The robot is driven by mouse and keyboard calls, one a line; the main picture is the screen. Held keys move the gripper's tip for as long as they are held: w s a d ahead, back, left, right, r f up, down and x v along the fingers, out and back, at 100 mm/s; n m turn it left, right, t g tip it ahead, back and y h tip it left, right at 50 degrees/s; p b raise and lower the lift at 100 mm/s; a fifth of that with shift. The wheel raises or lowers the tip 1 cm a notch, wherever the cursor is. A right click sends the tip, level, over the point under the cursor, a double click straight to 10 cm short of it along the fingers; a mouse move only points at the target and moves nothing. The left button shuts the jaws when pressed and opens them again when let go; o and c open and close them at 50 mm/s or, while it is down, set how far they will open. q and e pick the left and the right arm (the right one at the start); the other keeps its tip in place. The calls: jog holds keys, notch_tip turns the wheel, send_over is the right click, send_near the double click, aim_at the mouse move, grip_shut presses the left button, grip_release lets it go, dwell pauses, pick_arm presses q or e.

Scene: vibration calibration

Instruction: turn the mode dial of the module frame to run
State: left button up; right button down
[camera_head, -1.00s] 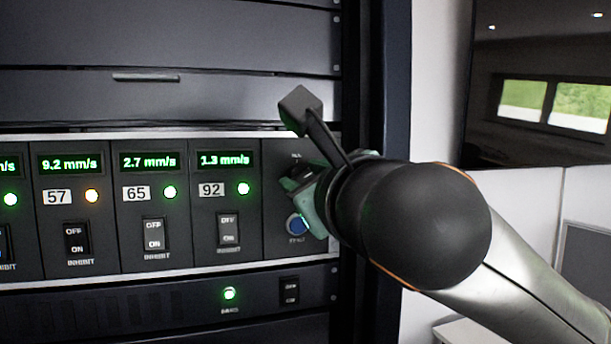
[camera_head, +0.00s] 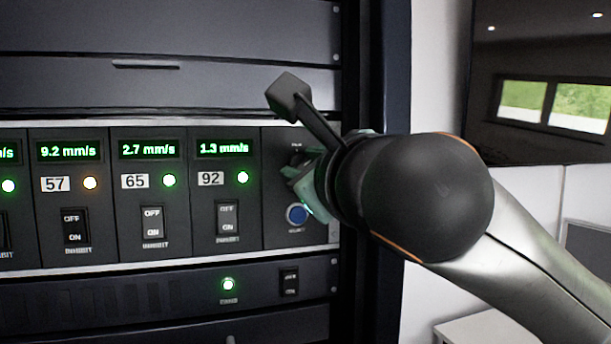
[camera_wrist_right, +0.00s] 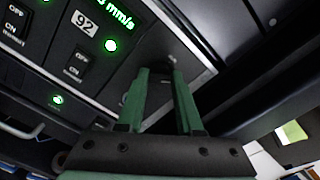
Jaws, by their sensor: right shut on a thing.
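The module frame (camera_head: 150,259) fills the left and middle of the head view, with a row of dark modules under green displays. My right gripper (camera_head: 303,180) has its green fingers at the rightmost panel, just above a round blue button (camera_head: 297,214). The mode dial is hidden behind the fingers and wrist, so its pointer cannot be read. In the right wrist view the two green fingers (camera_wrist_right: 160,72) reach that panel and are shut on the dial, which is hardly visible between them. My left gripper is not in view.
Modules labelled 57 (camera_head: 55,184), 65 (camera_head: 134,181) and 92 (camera_head: 210,179) have lit lamps and OFF/ON rocker switches close to the left of the gripper. A lower unit with a green lamp (camera_head: 228,284) sits below. A dark rack post (camera_head: 396,75) stands right of the panel.

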jog(key=n+b, duration=0.2)
jog(key=shift+f+n+b, duration=0.2)
jog(key=shift+n+b, duration=0.1)
jog(key=n+b, duration=0.2)
jog(key=n, duration=0.1)
jog(key=shift+n, duration=0.3)
jog(key=shift+a+n+b, duration=0.1)
jog(key=shift+n+b, duration=0.4)
jog(key=shift+n, duration=1.7)
jog(key=shift+r, duration=0.1)
jog(key=c, duration=0.6)
grip_release()
jog(key=shift+s+b, duration=0.15)
jog(key=shift+b, duration=0.15)
